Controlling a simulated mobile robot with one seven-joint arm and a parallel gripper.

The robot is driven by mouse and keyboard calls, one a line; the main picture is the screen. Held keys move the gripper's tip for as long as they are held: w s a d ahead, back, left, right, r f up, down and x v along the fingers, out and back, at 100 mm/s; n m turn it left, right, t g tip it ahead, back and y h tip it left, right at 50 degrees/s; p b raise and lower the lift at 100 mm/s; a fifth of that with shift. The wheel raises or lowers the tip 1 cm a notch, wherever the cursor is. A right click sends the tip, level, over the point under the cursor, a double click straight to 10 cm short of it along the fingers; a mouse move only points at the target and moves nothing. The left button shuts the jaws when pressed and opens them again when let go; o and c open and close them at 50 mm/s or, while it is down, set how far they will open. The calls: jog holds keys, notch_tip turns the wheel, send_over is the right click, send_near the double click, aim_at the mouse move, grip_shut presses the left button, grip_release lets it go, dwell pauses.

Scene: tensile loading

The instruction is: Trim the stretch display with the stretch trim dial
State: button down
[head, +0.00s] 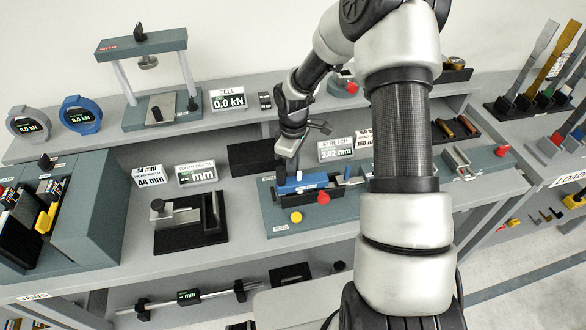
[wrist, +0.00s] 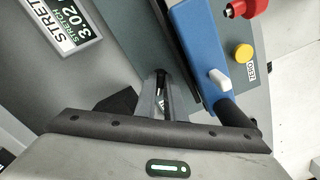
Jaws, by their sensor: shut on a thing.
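The stretch display (head: 337,149) stands behind the blue-topped test unit (head: 311,181) and reads 3.02 mm. In the wrist view the display (wrist: 70,22) is at the upper left, partly cut off, and the unit's blue body (wrist: 203,42) is right of my fingers. My gripper (head: 288,166) points down at the left end of this unit. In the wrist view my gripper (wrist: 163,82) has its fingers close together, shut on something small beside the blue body. The stretch trim dial is mostly hidden between the fingers; it appears to be what they hold.
A red knob (head: 324,197) and a yellow button (head: 296,217) marked ZERO are at the unit's front. A white lever (wrist: 220,78) and black cylinder (wrist: 236,112) are close to my fingers. A tooth depth display (head: 196,173) stands left. My arm covers the bench's right-middle.

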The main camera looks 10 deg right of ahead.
jog(key=shift+n, duration=1.1)
jog(key=shift+w, duration=0.1)
jog(key=c, duration=1.8)
grip_release()
jog(key=shift+c, duration=0.2)
jog(key=shift+r, duration=0.1)
notch_tip(320, 180, up, 17)
jog(key=shift+r, duration=0.2)
